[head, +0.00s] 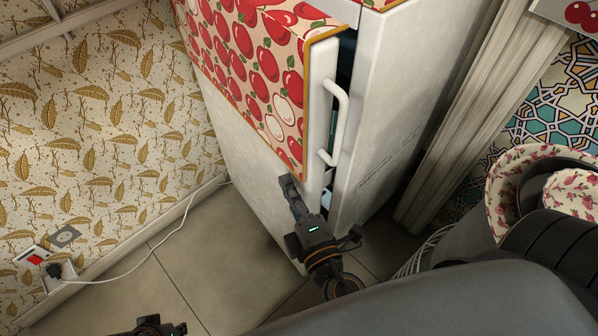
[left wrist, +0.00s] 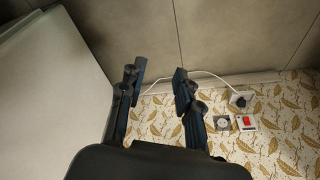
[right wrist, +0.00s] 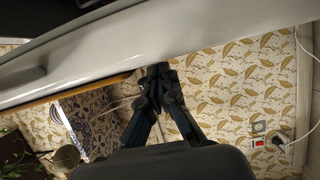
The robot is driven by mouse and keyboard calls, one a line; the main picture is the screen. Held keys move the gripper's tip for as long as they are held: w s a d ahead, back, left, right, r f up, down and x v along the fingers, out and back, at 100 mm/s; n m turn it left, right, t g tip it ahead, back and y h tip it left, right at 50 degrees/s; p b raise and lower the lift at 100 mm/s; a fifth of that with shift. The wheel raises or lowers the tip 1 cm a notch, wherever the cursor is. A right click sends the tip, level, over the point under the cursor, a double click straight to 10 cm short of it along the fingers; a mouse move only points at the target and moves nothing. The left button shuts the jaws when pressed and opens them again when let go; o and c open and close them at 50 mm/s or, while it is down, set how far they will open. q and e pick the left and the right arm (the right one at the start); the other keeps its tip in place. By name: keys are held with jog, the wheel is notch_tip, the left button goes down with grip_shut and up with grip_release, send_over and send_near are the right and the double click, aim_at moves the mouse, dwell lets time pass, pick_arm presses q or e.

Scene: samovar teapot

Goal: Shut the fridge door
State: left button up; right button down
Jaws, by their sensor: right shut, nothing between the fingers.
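The fridge door (head: 255,65) carries a red fruit print with an orange trim and a white handle (head: 341,115) along its edge. A narrow dark gap shows between the door and the white fridge body (head: 390,90), so the door is slightly ajar. My right gripper (head: 286,184) is shut and empty, close to the door's lower corner; I cannot tell if it touches. In the right wrist view its fingertips (right wrist: 158,72) meet just by a white edge. My left gripper (left wrist: 158,75) is open and empty; in the head view only part of it shows at the bottom.
A wall socket with a red switch (head: 36,259) and a white cable (head: 150,255) are at the left, by the leaf-patterned wall. Tiled floor (head: 215,260) is clear left of the fridge. A floral bowl (head: 505,165) is at the right.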

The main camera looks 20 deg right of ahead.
pick_arm(q)
jog(key=shift+w+d+r, duration=0.25)
jog(key=shift+r, duration=0.2)
pick_arm(e)
jog(key=shift+w+d, duration=0.1)
jog(key=shift+d, duration=0.05)
